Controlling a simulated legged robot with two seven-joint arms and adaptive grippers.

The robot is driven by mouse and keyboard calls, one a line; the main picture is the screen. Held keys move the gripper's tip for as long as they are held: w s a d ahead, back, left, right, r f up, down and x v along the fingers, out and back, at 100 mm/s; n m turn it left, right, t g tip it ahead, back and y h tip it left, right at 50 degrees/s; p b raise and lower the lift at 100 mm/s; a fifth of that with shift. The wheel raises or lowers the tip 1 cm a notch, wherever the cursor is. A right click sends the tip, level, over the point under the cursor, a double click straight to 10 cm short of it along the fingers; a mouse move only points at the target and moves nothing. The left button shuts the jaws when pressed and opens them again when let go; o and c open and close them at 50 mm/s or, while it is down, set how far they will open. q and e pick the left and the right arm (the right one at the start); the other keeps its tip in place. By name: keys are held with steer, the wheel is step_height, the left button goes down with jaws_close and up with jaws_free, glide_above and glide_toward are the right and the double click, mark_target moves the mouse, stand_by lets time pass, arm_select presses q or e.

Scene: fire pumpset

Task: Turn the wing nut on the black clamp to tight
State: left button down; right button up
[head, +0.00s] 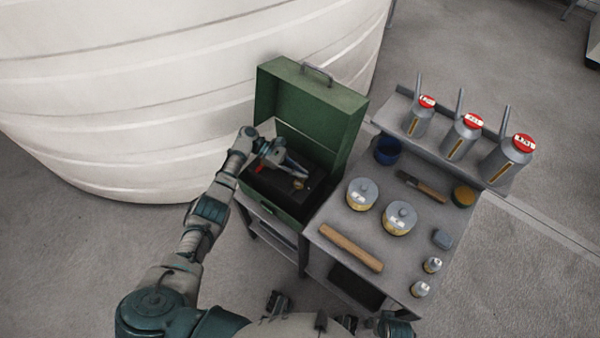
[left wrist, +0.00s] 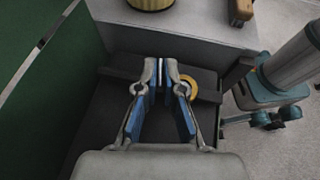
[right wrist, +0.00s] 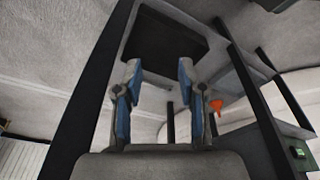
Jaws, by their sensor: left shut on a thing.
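The open green toolbox (head: 262,105) holds a black base with dark bars, seen as a black bar (left wrist: 122,73) in the left wrist view; I take this for the black clamp. My left gripper (head: 303,172) reaches down into the box. In the left wrist view its fingertips (left wrist: 160,66) are nearly together over the bar, shut on a small thin piece, likely the wing nut, mostly hidden between them. A brass ring (left wrist: 189,87) lies beside the right finger. My right gripper (right wrist: 159,72) is open and empty, away from the box.
A grey table (head: 330,215) right of the box carries tins (head: 398,218), a wooden bar (head: 345,247), a brush (head: 422,186) and a blue cup (head: 387,151). Red-capped cans (head: 463,136) stand on its back shelf. A large white tank (head: 150,90) stands behind.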

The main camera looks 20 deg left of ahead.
steer(key=shift+r, duration=0.55)
arm_select(q)
steer(key=shift+w, duration=0.1)
steer(key=c, duration=1.3)
jaws_free()
arm_select(e)
steer(key=shift+w, duration=0.1)
arm_select(q)
steer(key=shift+v, duration=3.85)
steer(key=shift+w+f, duration=0.15)
steer(key=shift+w, duration=0.05)
